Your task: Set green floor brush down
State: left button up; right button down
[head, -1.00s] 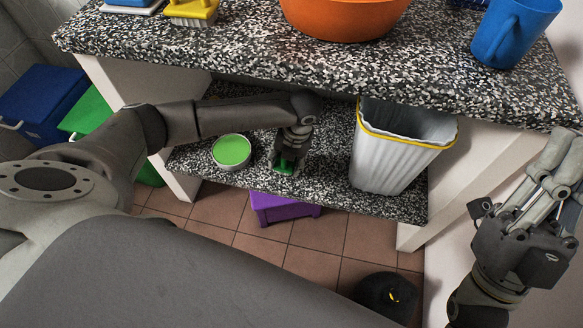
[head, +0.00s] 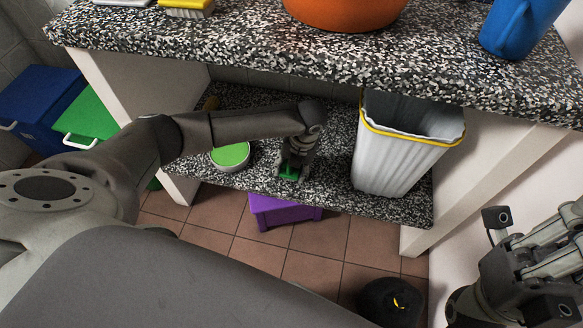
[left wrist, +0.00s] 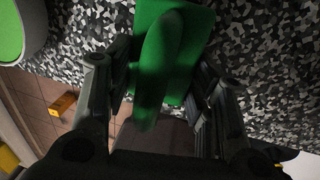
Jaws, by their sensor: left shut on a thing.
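The green floor brush (head: 289,173) is at the lower speckled shelf, near its front edge, between the green-topped tin and the white bin. In the left wrist view its green block and raised grip (left wrist: 170,55) lie between my fingers. My left gripper (head: 294,168) is shut on the brush, reaching in from above. The brush's underside is hidden, so I cannot tell whether it touches the shelf (head: 335,195). My right gripper (head: 545,262) is at the right edge, away from the shelf, partly cut off, with its fingers apart and nothing seen between them.
A round tin with a green top (head: 230,156) stands left of the brush. A white bin with a yellow rim (head: 396,155) stands to its right. The upper counter (head: 240,45) overhangs the shelf. A purple stool (head: 284,211) is on the floor below.

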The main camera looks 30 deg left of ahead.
pick_arm(q)
jog(key=shift+f, duration=0.15)
jog(key=o, duration=1.1)
jog(key=shift+c, duration=0.2)
